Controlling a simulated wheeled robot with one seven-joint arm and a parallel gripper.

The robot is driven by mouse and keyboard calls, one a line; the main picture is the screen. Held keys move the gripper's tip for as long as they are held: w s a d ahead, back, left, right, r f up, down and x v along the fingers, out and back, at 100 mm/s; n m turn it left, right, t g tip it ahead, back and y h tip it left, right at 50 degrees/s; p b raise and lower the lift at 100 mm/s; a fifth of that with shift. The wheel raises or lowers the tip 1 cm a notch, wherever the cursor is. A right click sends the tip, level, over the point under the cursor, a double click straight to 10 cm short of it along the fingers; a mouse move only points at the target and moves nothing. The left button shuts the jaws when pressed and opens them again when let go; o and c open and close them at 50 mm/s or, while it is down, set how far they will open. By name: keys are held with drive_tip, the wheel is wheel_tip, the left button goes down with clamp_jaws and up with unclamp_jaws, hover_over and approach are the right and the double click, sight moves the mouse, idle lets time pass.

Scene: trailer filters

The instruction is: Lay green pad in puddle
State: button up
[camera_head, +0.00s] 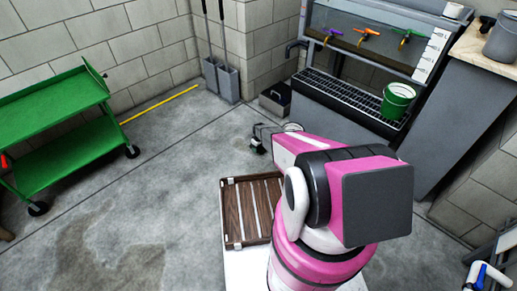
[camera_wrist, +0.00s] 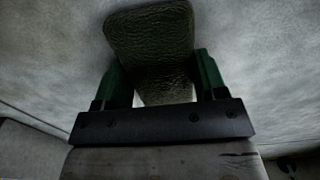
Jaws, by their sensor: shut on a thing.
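My gripper (camera_wrist: 160,76) is shut on a dark green, wrinkled pad (camera_wrist: 150,36), which sits between the two green fingers in the wrist view. The pad's upper part sticks out past the fingertips, close over grey concrete. In the head view my gripper (camera_head: 257,144) is small and low over the floor, beyond the slatted wooden tray; the pad is too small and dark to make out clearly there. A larger dark stain (camera_head: 120,262) lies at the lower left.
A green cart (camera_head: 55,160) stands at the left. A yellow strip (camera_head: 160,103) lies along the wall. A wooden tray (camera_head: 232,240) is close to my base. The floor at centre left is clear.

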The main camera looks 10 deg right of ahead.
drive_tip(key=shift+f, duration=0.1)
drive_tip(key=o, duration=0.9)
drive_tip(key=shift+o, duration=0.2)
wheel_tip(320, 180, up, 12)
drive_tip(key=r, duration=0.1)
drive_tip(key=s+r+m, duration=0.3)
drive_tip(key=s+r, duration=1.5)
drive_tip(key=r, duration=0.3)
drive_tip(key=s+r+m, duration=0.4)
drive_tip(key=s+r, duration=1.5)
drive_tip(key=r, duration=0.1)
drive_tip(key=shift+r, duration=0.35)
drive_tip(key=shift+a, duration=0.1)
